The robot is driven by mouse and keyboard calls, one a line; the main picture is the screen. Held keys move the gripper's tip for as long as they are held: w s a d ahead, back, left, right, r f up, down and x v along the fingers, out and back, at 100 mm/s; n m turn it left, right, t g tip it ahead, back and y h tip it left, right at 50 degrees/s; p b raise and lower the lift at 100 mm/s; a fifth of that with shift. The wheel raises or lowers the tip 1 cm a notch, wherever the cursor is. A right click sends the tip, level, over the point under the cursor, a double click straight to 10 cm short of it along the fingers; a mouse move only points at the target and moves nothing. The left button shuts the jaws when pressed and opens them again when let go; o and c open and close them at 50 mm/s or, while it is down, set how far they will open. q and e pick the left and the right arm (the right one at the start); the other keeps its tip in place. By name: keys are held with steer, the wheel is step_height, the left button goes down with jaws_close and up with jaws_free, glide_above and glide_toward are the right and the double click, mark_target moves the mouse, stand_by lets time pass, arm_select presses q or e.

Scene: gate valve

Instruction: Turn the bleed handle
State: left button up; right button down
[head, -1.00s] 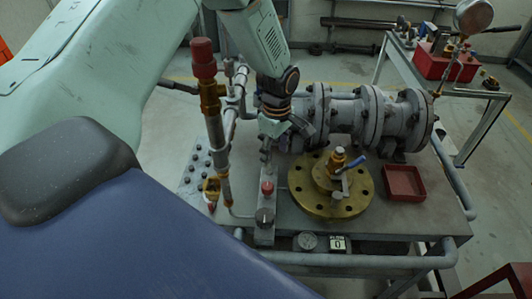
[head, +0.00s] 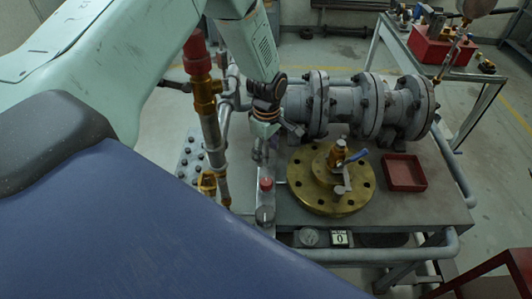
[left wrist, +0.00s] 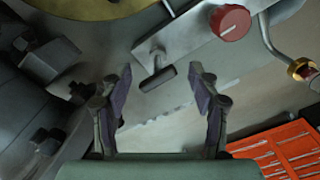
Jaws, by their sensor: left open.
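A small grey T-shaped handle (left wrist: 158,78) sticks out from a grey block in the left wrist view; I take it as the bleed handle. A round red knob (left wrist: 230,22) sits on the same block, and it also shows in the head view (head: 265,184). My left gripper (left wrist: 161,88) is open, with one finger on each side of the T-handle's bar in the picture. I cannot tell how far the handle lies beyond the fingertips; no contact shows. In the head view my left gripper (head: 274,132) partly hides this spot. My right gripper is not in view.
A grey flanged valve body (head: 350,108) lies behind the gripper. A brass flange (head: 300,190) with a blue lever (head: 358,156) and a red tray (head: 404,172) are to its right. An upright pipe with a red cap (head: 196,52) stands close on the left. An orange tool tray (left wrist: 285,152) lies below.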

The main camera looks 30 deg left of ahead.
arm_select(q)
steer(key=shift+w+f, duration=0.2)
steer(key=shift+f, duration=0.85)
steer(key=shift+r, duration=0.1)
steer(key=shift+s, duration=0.1)
steer(key=shift+c, duration=0.2)
steer(key=shift+c, duration=0.7)
steer(key=shift+a, duration=0.1)
steer(key=c, duration=1.1)
